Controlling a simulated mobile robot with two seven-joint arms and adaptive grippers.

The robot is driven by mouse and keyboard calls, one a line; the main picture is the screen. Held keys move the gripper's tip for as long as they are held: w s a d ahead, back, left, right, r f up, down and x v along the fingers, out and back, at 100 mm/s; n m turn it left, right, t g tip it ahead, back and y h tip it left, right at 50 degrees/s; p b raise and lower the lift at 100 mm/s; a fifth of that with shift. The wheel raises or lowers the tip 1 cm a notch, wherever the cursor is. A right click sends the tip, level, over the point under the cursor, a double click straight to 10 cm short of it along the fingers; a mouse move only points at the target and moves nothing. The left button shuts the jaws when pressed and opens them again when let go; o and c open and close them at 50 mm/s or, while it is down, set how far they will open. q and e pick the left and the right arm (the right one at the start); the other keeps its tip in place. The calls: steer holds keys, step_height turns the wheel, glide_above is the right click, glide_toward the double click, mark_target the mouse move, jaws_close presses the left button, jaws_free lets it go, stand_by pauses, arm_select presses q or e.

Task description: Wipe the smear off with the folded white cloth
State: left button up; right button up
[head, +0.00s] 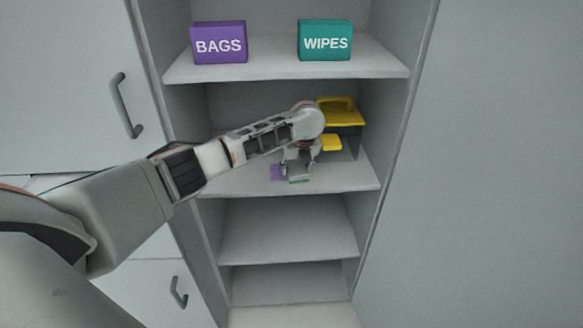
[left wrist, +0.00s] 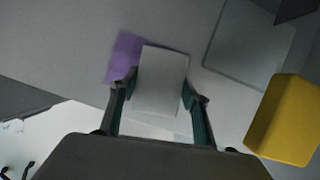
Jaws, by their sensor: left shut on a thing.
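My left gripper (head: 298,172) reaches onto the middle shelf of the cabinet. In the left wrist view its two fingers (left wrist: 160,98) are shut on the sides of the folded white cloth (left wrist: 162,80). The cloth lies flat at the shelf surface, and in the head view it is mostly hidden by the gripper. The purple smear (left wrist: 125,55) shows beside the cloth, which seems to cover part of it. The smear (head: 277,172) also shows just left of the fingers in the head view. My right gripper is in neither view.
A bin with a yellow handled lid (head: 342,116) stands behind and right of the gripper, with a yellow block (head: 331,142) in front. A purple BAGS box (head: 219,43) and a teal WIPES box (head: 325,41) stand on the shelf above. Lower shelves look empty.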

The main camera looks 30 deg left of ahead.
mark_target(269, 169)
arm_select(q)
steer(key=shift+w+d+f, duration=0.1)
steer(key=shift+w+d, duration=0.2)
steer(key=shift+d, duration=0.35)
steer(key=shift+w+d, duration=0.3)
steer(key=shift+d, duration=0.35)
steer(key=shift+a, duration=0.1)
